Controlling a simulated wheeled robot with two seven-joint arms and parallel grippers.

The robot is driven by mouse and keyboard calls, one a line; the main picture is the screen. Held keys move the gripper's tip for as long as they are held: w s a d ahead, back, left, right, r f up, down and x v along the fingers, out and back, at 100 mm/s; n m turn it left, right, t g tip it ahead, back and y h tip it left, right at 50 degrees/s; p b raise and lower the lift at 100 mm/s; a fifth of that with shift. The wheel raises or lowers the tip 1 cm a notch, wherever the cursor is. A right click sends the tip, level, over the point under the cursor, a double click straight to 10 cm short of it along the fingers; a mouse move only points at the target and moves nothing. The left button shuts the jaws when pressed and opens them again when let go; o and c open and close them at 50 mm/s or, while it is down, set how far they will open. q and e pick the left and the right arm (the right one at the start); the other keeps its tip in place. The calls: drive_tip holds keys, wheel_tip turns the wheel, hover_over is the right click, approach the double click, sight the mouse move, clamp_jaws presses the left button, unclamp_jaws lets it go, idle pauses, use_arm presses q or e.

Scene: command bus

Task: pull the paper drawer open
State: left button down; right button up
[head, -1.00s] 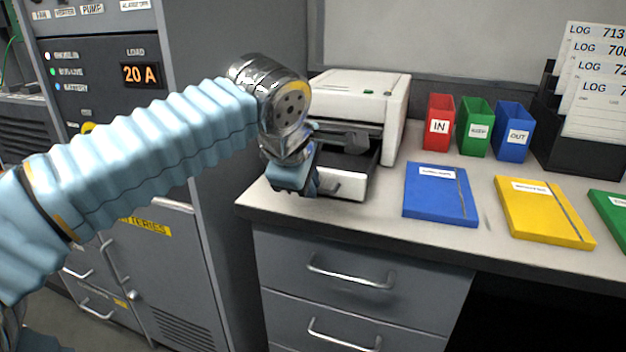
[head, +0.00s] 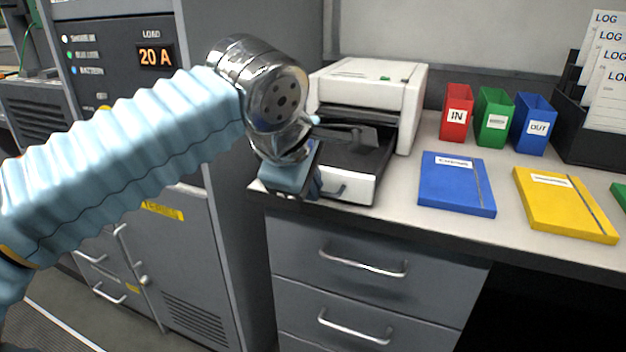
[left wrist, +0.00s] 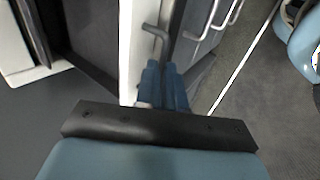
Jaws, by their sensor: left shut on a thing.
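The white printer (head: 385,85) stands on the desk in the head view. Its paper drawer (head: 357,188), a dark tray with a white front, sticks out toward the desk's front edge. My left gripper (head: 314,186) is at the left part of the drawer front, partly hiding it. In the left wrist view my blue fingers (left wrist: 166,84) are shut on the drawer's metal handle (left wrist: 155,32), beside the white drawer front (left wrist: 129,50). The exact finger contact is partly hidden. My right gripper is not in view.
A blue folder (head: 457,184) and a yellow folder (head: 566,203) lie right of the drawer. Red (head: 456,113), green (head: 493,117) and blue (head: 534,123) bins stand behind them. A grey cabinet (head: 150,255) stands at the left. Desk drawers (head: 375,270) with handles are below.

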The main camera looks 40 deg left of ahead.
use_arm(q)
drive_tip(key=s+d+b, duration=0.1)
drive_tip(key=s+d, duration=0.1)
drive_tip(key=s, duration=0.5)
drive_tip(key=shift+s, duration=0.35)
drive_tip(key=c, duration=1.3)
unclamp_jaws()
drive_tip(key=p+v, duration=0.1)
drive_tip(key=v, duration=0.1)
drive_tip(key=p+v, duration=0.2)
drive_tip(key=v, duration=0.1)
drive_tip(key=w+p+v, duration=0.1)
drive_tip(key=p+v, duration=0.1)
drive_tip(key=shift+a+r, duration=0.15)
drive_tip(key=shift+r, duration=0.45)
